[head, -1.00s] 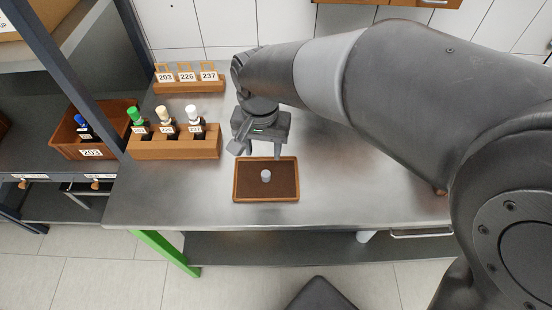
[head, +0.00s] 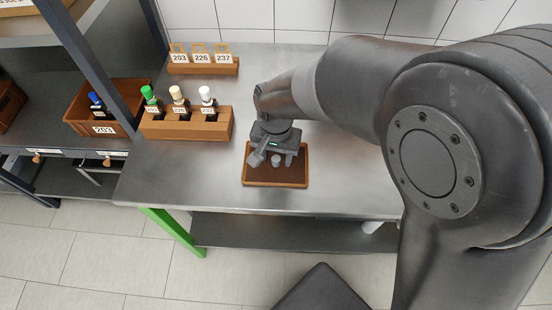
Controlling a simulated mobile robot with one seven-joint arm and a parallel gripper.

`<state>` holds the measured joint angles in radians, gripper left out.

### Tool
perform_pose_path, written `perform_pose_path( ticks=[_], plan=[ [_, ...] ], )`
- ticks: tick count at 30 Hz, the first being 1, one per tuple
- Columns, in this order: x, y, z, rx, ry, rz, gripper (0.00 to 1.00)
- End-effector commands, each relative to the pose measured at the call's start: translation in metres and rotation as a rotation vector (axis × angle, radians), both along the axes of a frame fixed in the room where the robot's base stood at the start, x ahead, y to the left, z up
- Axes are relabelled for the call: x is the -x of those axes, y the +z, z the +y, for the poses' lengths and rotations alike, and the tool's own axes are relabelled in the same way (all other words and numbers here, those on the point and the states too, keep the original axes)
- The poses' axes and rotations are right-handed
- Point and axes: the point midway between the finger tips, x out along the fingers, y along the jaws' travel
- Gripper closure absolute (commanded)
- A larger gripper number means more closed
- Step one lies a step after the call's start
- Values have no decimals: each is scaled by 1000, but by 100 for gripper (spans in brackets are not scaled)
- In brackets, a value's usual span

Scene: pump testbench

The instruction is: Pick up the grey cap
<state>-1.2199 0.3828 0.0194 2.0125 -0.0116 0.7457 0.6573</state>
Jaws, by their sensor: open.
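The grey cap (head: 276,160) stands on the brown floor of a small wooden-rimmed tray (head: 275,185) on the metal bench. My gripper (head: 273,159) is over the tray, with its fingers pointing down. The fingers are apart, one to the left of the cap and one to the right. The cap shows in the gap between them. I cannot tell whether a finger touches it or how far above the tray floor the fingertips are. The gripper body hides the back part of the tray.
A wooden rack (head: 187,127) with three bottles stands left of the tray. Behind it is a holder with numbered tags (head: 203,66). A brown bin (head: 107,108) sits on the shelf at left, behind a dark post (head: 108,70).

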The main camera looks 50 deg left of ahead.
Motion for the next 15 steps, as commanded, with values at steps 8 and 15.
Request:
perform_pose_path(
  ticks=[8,15],
  plan=[
    [0,0,0,0,0,0,67],
    [0,0,0,0,0,0,87]
  ],
)
